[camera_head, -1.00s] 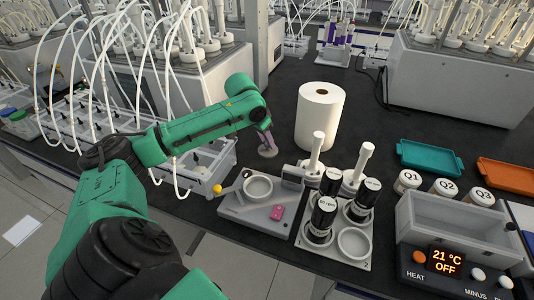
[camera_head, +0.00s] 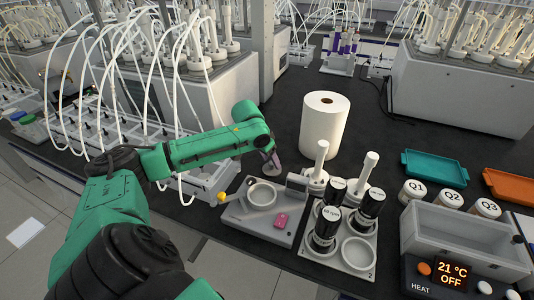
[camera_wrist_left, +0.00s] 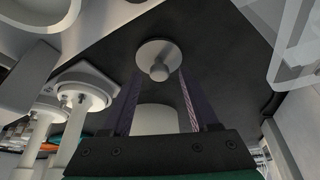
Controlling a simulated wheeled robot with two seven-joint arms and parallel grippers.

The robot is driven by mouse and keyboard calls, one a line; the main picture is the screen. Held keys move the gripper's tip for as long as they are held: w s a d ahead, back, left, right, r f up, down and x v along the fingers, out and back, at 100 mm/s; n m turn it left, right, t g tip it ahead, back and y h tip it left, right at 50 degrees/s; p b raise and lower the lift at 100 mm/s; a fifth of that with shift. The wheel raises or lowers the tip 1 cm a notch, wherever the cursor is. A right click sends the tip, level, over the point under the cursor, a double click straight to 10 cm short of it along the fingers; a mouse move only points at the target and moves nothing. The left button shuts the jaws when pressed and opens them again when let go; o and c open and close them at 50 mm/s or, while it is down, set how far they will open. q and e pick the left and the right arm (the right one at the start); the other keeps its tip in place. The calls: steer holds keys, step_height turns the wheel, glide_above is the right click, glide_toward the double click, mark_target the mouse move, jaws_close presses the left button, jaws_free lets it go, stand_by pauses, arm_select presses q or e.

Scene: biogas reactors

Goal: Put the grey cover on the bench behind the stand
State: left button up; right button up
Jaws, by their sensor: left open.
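The grey cover (camera_wrist_left: 158,58), a round disc with a knob, lies on the dark bench in the left wrist view. My left gripper (camera_wrist_left: 159,100) is open, with one finger on each side of the line to the knob and nothing held. In the head view, my left gripper (camera_head: 272,162) points down at the bench just behind the grey stand (camera_head: 248,222), which carries a round cup and a pink item. My right gripper is out of view.
A white paper roll (camera_head: 324,124) stands behind and right of the gripper. A tubed white rack (camera_head: 205,180) is close on the left. Bare bench lies beyond the roll.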

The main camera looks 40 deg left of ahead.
arm_select(q)
steer(key=b+v, duration=0.1)
steer(key=v, duration=1)
steer(key=shift+r, duration=0.25)
